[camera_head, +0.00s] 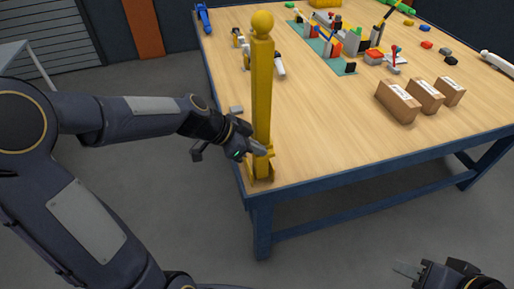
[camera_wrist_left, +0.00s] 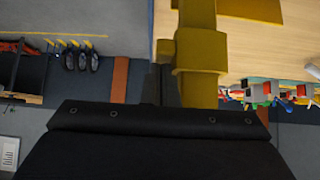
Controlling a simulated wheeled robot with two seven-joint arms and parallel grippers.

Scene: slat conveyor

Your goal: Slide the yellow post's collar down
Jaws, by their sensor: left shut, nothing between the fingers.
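The yellow post (camera_head: 262,95) stands upright at the table's near left corner, with a ball on top and a yellow base (camera_head: 261,177) at its foot. Its collar (camera_wrist_left: 200,50) is a wider yellow block around the post, with a small tab on its side, in the left wrist view; it is low on the post, close to the base. My left gripper (camera_head: 260,151) is shut and empty, its fingertips beside the lower post and close to the collar. Its dark fingers also show in the left wrist view (camera_wrist_left: 164,82). Contact cannot be told. My right gripper (camera_head: 407,269) is at the bottom right, partly cut off, away from the post.
The wooden table (camera_head: 330,130) has a blue frame. Cardboard boxes (camera_head: 397,102) stand at its right, and a green mat (camera_head: 318,45) with coloured parts lies further back. A small grey block (camera_head: 236,109) lies near the left edge.

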